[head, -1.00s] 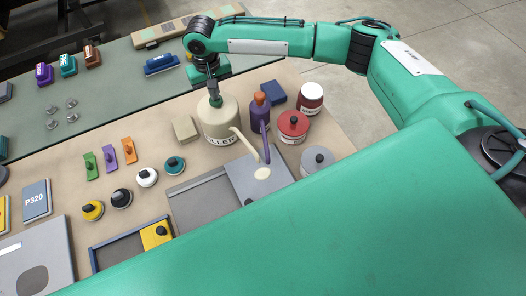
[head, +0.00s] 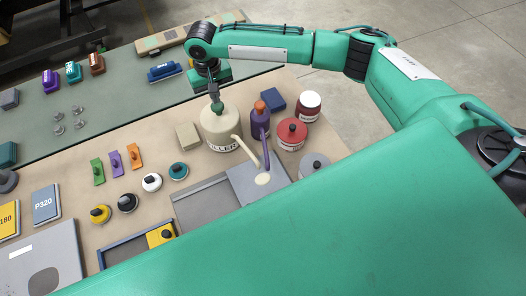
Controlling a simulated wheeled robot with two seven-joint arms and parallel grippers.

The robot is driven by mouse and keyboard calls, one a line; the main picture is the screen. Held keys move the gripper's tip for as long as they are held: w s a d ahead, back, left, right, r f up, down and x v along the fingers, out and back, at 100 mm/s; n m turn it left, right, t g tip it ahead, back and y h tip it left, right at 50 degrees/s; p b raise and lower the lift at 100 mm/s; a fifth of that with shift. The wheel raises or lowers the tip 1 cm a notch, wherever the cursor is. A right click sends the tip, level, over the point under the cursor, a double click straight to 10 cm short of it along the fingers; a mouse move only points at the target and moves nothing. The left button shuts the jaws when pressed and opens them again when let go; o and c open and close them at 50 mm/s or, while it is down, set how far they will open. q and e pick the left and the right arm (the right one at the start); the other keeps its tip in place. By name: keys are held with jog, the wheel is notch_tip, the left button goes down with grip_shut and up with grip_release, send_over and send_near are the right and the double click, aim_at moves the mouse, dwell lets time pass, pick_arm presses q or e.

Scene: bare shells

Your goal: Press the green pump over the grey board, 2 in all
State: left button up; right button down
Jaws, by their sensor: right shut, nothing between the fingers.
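The green pump (head: 217,107) is the head on top of a wide cream bottle (head: 219,129) with dark lettering. Its cream spout (head: 246,150) reaches right and down over the grey board (head: 244,187). A pale cream blob (head: 263,179) lies on the board near the spout's end. My right gripper (head: 215,96) points down, shut and empty, directly above the green pump head; whether it touches the head I cannot tell. My left gripper is not in view.
A purple bottle (head: 260,124) with an orange pump stands just right of the cream one, its spout also over the board. Red (head: 291,133) and grey (head: 314,164) tins stand further right. A beige block (head: 188,136) sits left of the cream bottle.

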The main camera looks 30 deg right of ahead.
jog(key=shift+f, duration=0.1)
dwell(0.4)
jog(key=shift+f, duration=1.55)
jog(key=shift+r, duration=0.1)
jog(key=shift+r+p, duration=1.6)
jog(key=shift+p, duration=0.4)
notch_tip(320, 180, up, 2)
jog(key=shift+r+p, duration=0.2)
jog(key=shift+p, duration=0.85)
jog(key=shift+r, duration=1.8)
